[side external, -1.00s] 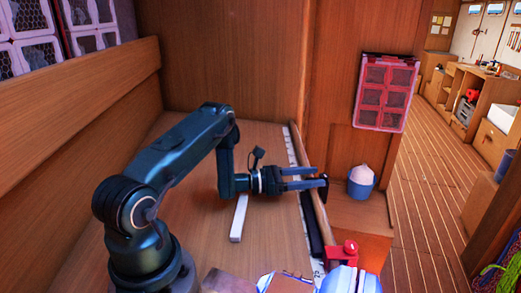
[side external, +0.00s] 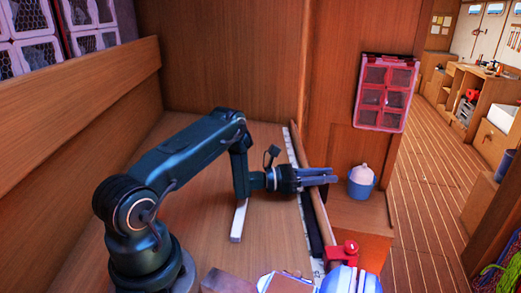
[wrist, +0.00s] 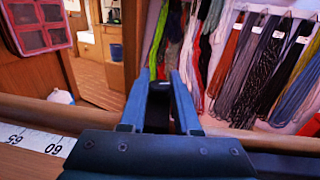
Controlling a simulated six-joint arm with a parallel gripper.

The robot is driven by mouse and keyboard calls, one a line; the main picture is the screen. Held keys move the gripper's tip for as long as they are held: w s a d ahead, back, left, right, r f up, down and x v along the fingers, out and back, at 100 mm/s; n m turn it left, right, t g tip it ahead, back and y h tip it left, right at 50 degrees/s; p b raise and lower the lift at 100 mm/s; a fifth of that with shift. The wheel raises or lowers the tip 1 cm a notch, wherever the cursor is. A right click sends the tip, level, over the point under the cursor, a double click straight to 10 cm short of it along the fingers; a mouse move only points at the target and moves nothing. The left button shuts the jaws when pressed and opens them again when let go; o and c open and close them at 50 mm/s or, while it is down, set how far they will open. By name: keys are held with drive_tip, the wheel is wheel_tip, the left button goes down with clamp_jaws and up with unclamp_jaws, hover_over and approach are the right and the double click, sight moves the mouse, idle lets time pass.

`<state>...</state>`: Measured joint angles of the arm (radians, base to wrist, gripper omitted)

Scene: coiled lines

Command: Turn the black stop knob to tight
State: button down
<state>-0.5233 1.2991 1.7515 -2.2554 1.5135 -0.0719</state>
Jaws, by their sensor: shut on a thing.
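My gripper (side external: 328,176) reaches past the wooden rail at the bench's right edge in the side view. In the wrist view its two blue-grey fingers (wrist: 161,95) point away from me with a dark piece between their tips. This piece looks like the black stop knob (wrist: 160,88), and the fingers are shut on it. In the side view the fingers hide the knob. Its mark or setting cannot be read.
A white rule (wrist: 35,138) lies along the bench edge beside the rail (side external: 312,195). A white bar (side external: 239,220) lies on the bench. A red clamp-like piece (side external: 345,250) is at the front edge. A blue pot (side external: 361,183) stands beyond the rail. Coiled lines (wrist: 275,65) hang behind.

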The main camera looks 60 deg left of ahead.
drive_tip(key=shift+m+g+h, duration=1.6)
drive_tip(key=shift+m+h, duration=0.4)
drive_tip(key=shift+h, duration=0.7)
drive_tip(key=c, duration=0.6)
unclamp_jaws()
drive_tip(key=shift+v, duration=2.55)
